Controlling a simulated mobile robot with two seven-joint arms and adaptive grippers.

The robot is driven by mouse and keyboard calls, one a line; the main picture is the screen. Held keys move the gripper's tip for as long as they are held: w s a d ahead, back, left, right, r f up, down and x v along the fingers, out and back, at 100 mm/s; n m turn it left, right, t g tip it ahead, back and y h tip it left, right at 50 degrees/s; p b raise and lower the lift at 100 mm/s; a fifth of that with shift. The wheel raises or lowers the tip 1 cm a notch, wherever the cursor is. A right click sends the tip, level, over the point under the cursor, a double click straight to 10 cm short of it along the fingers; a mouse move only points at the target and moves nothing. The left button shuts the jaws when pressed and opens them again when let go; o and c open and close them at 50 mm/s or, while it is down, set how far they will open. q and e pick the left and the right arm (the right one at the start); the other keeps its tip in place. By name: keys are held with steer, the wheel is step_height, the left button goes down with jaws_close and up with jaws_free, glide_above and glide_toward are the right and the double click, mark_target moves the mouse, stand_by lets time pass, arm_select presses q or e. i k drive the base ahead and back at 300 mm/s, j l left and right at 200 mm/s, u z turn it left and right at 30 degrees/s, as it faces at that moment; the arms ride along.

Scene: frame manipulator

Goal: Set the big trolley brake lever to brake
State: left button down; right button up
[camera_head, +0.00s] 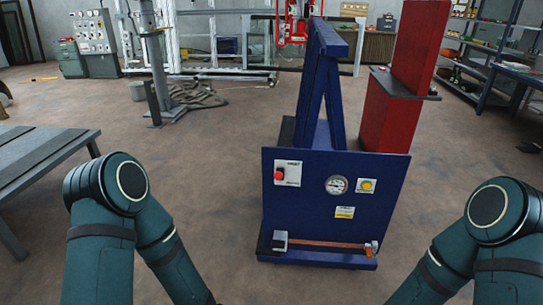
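A big blue trolley (310,215) stands ahead of me, a little right of centre, with a blue A-shaped frame (325,85) behind its front panel. A long orange-brown lever (325,244) lies almost level along the bottom of the panel. Its left end meets a pale grey block (280,241), and a small orange-red piece (373,247) is at its right end. I cannot read any brake marking. My two teal arms show at the lower left and lower right, but both grippers are out of view below the picture.
The panel carries a red button (279,176), a round gauge (336,185), a yellow button (367,185) and a yellow label (344,212). A red upright structure (386,120) stands behind at right. A grey table (45,150) is at left. Floor before the trolley is clear.

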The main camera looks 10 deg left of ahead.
mark_target(278, 175)
steer(key=i+j, duration=0.15)
steer(key=i, duration=0.5)
steer(key=i+j, duration=0.1)
steer(key=i, duration=0.55)
steer(key=i+j, duration=0.15)
steer(key=i, duration=0.5)
